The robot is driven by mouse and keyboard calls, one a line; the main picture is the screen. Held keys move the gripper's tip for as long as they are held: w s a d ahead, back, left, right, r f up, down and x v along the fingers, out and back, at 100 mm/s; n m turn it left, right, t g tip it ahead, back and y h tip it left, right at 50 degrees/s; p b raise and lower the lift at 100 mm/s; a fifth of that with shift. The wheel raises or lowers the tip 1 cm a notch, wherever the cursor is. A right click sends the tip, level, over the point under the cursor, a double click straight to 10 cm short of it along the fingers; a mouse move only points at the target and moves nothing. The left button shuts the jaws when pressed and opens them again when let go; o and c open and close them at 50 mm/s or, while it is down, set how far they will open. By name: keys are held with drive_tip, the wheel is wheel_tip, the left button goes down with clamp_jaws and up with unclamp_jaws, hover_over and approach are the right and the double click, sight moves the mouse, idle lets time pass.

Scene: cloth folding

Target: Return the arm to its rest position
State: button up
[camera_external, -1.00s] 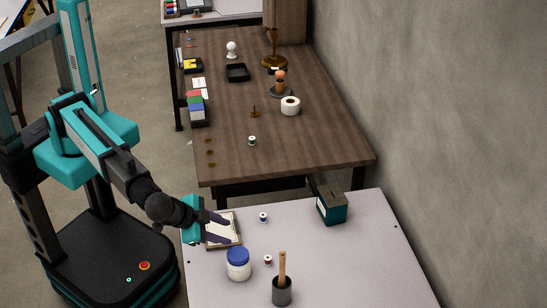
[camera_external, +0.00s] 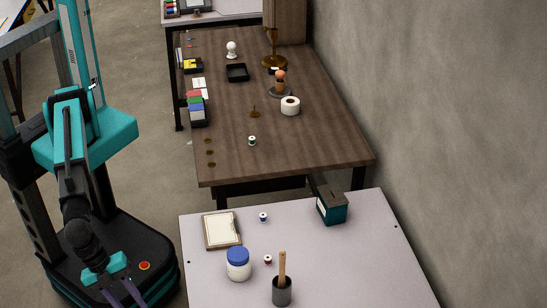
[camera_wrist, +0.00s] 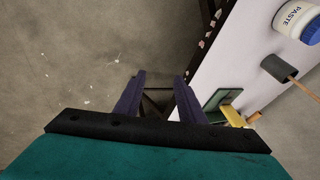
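My gripper (camera_external: 123,290) hangs low over my own base in the external view, left of the white table (camera_external: 345,260) and clear of it. Its two purple fingers also show in the wrist view (camera_wrist: 160,92), spread apart with nothing between them but floor and a dark table leg behind. My arm is bent down close to my column. No cloth shows in these frames.
A framed white pad (camera_external: 221,230), a blue-lidded paste jar (camera_external: 238,264), a dark cup with a wooden handle (camera_external: 282,290), spools and a teal box (camera_external: 332,206) stand on the white table. A brown table (camera_external: 290,145) is behind. The floor (camera_wrist: 60,60) under my gripper is clear.

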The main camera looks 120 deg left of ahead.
drive_tip(key=s+a+f+n+g+b, duration=0.15)
drive_tip(key=s+a+f, duration=0.25)
drive_tip(key=a+f, duration=0.5)
drive_tip(key=s+a+f+n+g+y, duration=0.15)
drive_tip(key=s+a+f, duration=0.25)
drive_tip(key=a+f, duration=0.5)
drive_tip(key=s+a+f+g+b, duration=0.1)
drive_tip(key=s+a+f+g, duration=0.3)
drive_tip(key=f, duration=0.7)
drive_tip(key=s+a+f+n+g, duration=0.1)
drive_tip(key=s+a+f, duration=0.3)
drive_tip(key=s, duration=0.4)
drive_tip(key=s+a+f+n+g+h+b, duration=0.1)
drive_tip(key=s+a+f+n, duration=0.1)
drive_tip(key=s+a+f, duration=0.3)
drive_tip(key=s+a+f+n+g+h+b, duration=0.1)
drive_tip(key=s+a+f, duration=0.3)
drive_tip(key=s, duration=0.7)
drive_tip(key=shift+s+a+f+n+g, duration=0.2)
drive_tip(key=shift+a+f+n+g, duration=0.25)
drive_tip(key=shift+f, duration=0.4)
